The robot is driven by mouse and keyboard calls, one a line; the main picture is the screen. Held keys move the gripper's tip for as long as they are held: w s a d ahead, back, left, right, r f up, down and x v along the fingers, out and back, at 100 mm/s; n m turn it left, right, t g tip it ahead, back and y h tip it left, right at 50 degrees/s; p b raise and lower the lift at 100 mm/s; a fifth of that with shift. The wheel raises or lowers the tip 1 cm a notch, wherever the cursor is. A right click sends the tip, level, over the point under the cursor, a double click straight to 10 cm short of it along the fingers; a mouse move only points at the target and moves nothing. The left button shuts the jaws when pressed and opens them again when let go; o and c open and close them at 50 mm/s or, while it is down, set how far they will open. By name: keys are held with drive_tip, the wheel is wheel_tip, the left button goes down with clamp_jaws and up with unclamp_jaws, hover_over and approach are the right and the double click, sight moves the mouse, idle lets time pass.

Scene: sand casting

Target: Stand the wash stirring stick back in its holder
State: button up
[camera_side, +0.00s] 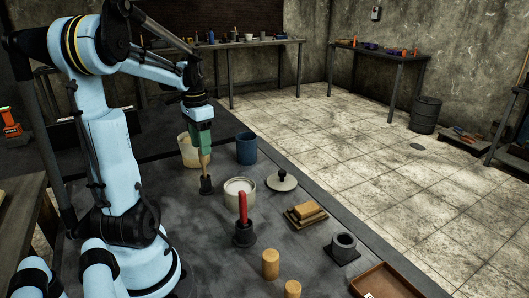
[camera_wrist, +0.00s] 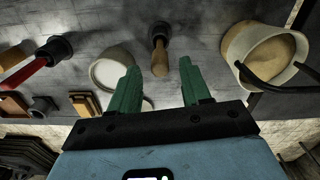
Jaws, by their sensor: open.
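The wooden stick (camera_side: 204,164) stands upright in a small dark holder (camera_side: 206,187) on the dark table. In the wrist view the stick (camera_wrist: 160,61) points toward me from the dark holder (camera_wrist: 159,31). My gripper (camera_side: 201,149) is directly above the holder, pointing down, with its green fingers at the stick's upper end. In the wrist view my gripper (camera_wrist: 158,64) is open, with a finger on each side of the stick and gaps between. The pot of white wash (camera_side: 239,188) stands just right of the holder; it also shows in the wrist view (camera_wrist: 95,76).
A cream bucket (camera_side: 186,155) with a handle stands close behind my gripper, beside a blue cup (camera_side: 246,149). A red-handled tool (camera_side: 243,207) stands in a dark holder in front. A lid (camera_side: 282,182), wooden blocks (camera_side: 305,214) and a grey cup (camera_side: 343,246) are to the right.

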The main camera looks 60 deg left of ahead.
wheel_tip(320, 180, up, 8)
drive_tip(key=w+d+f+t, duration=0.2)
drive_tip(key=w+d, duration=0.1)
drive_tip(key=d, duration=0.6)
drive_tip(key=w+d+f+m+t, duration=0.1)
drive_tip(key=w+d+f+t, duration=0.1)
drive_tip(key=d, duration=0.8)
drive_tip(key=w+d+f+t, duration=0.3)
drive_tip(key=w+d, duration=0.1)
drive_tip(key=d, duration=0.6)
drive_tip(key=shift+f+m, duration=0.35)
drive_tip(key=shift+m, duration=0.05)
